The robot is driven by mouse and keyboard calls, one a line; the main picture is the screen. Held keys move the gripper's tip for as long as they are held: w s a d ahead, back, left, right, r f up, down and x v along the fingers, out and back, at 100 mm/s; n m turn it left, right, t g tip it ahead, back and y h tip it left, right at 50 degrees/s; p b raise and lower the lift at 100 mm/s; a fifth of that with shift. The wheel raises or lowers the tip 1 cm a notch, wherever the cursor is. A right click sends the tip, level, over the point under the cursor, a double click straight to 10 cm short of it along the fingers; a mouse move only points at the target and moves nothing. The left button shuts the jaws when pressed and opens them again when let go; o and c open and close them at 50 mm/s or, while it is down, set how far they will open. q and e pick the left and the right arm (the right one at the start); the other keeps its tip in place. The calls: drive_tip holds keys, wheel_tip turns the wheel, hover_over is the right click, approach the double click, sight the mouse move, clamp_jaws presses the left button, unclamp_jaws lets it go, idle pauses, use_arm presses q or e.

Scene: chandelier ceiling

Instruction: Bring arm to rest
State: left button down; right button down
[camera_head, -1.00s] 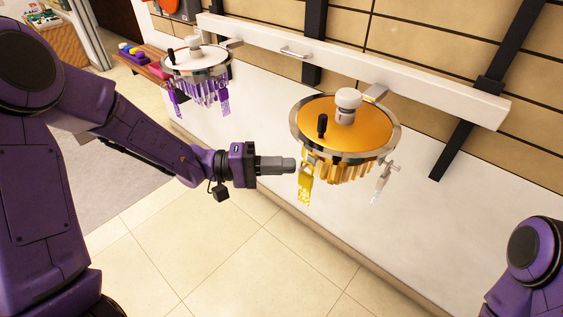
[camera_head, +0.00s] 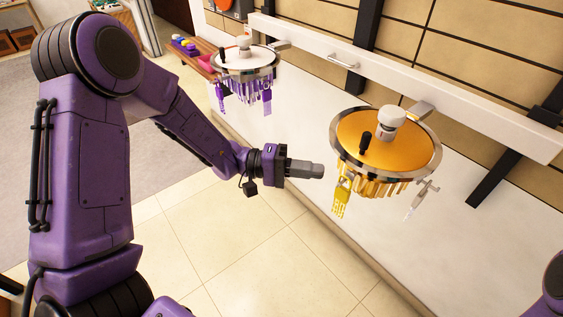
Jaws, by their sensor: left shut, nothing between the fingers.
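My left arm comes in from the left, and its gripper (camera_head: 318,171) points right, shut and empty. It is left of the orange-topped round fixture (camera_head: 405,150), apart from the yellow tag-like piece (camera_head: 342,196) that hangs from the rim. Only a small purple part of my right arm shows at the lower right edge; its gripper is out of view.
A white-topped round fixture (camera_head: 245,62) with purple hanging pieces is farther back. Both fixtures are by the white rail (camera_head: 420,76) along the wall. A wooden bench (camera_head: 196,58) with colored items stands behind. The tiled floor (camera_head: 235,235) below the gripper is clear.

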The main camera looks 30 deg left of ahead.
use_arm(q)
drive_tip(key=b+v, duration=0.2)
drive_tip(key=v, duration=0.8)
drive_tip(key=shift+s+a, duration=0.15)
drive_tip(key=shift+s, duration=0.2)
